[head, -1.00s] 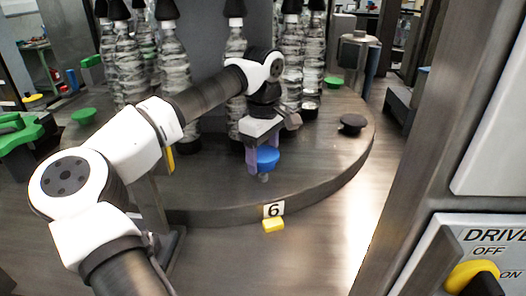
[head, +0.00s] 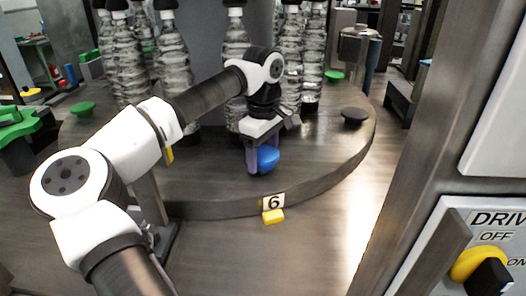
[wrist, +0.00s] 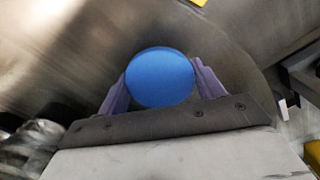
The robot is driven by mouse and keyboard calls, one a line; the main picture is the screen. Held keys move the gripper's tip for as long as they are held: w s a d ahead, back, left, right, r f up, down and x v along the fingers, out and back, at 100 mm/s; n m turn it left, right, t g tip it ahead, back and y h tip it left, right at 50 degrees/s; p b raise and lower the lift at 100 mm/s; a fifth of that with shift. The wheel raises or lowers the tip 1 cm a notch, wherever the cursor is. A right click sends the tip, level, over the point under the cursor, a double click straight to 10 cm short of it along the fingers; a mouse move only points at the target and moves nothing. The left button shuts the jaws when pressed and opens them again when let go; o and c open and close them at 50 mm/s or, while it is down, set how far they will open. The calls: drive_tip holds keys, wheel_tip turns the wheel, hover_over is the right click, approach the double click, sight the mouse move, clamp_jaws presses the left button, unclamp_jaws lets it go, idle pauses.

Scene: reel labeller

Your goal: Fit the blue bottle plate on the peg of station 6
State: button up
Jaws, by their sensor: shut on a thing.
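The blue bottle plate (head: 267,158) is a small round disc held between the purple fingers of my gripper (head: 262,157). In the wrist view the blue plate (wrist: 160,77) sits between the two fingers (wrist: 160,88) with its round face to the camera. My gripper is over the front part of the round grey turntable (head: 215,207), behind the label 6 (head: 273,202). The station 6 peg cannot be made out; it may be hidden below the plate. I cannot tell whether the plate touches the peg or the turntable.
Several clear bottles with black caps (head: 176,75) stand on the turntable behind my gripper. A black plate (head: 354,116) is at its right, a green one (head: 83,108) at its left. A yellow block (head: 273,217) is below the label. A drive switch panel (head: 485,245) is at right.

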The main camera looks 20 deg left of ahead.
drive_tip(key=shift+f+b, duration=0.4)
drive_tip(key=shift+f, duration=0.45)
drive_tip(key=o, duration=1.1)
drive_tip(key=shift+r, duration=0.1)
wheel_tip(320, 180, up, 14)
drive_tip(key=shift+f+b, duration=0.15)
drive_tip(key=shift+b, duration=0.85)
